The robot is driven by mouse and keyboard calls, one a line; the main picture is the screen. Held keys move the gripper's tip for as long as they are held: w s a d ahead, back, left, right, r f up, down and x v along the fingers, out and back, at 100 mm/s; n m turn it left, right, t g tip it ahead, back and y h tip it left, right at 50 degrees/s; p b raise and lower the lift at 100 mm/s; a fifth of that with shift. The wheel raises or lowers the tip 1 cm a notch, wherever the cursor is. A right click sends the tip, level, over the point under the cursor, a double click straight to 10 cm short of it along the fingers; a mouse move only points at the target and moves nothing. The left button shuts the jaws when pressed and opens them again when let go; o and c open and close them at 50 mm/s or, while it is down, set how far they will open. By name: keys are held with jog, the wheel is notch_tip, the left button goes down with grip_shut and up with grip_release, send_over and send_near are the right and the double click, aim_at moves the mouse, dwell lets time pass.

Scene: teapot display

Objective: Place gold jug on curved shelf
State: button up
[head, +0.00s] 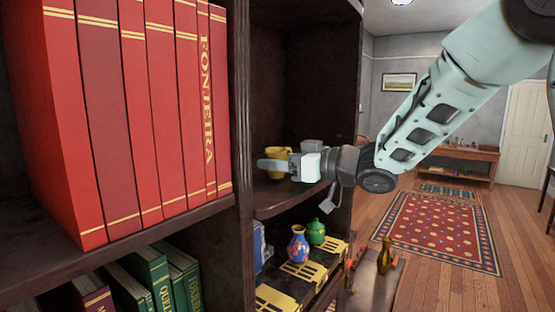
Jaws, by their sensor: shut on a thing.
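The gold jug (283,155) is in the dark cabinet, just above or on the curved shelf (268,200). My gripper (289,160) reaches in from the right and is shut on the jug. One grey finger shows in front of the jug, pointing left.
A cabinet upright (241,130) and red books (130,110) stand to the left. Below, a blue vase (298,245) and a green pot (316,231) stand on a lower shelf. A brown-gold bottle (384,258) stands at the lower right. The curved shelf's front looks clear.

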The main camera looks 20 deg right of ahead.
jog(key=shift+f, duration=0.25)
jog(key=shift+f, duration=0.2)
jog(key=o, duration=1)
jog(key=shift+r, duration=0.1)
jog(key=shift+s+d+r, duration=0.1)
jog(key=b+v, duration=0.4)
jog(key=v, duration=0.8)
jog(key=shift+b, duration=0.35)
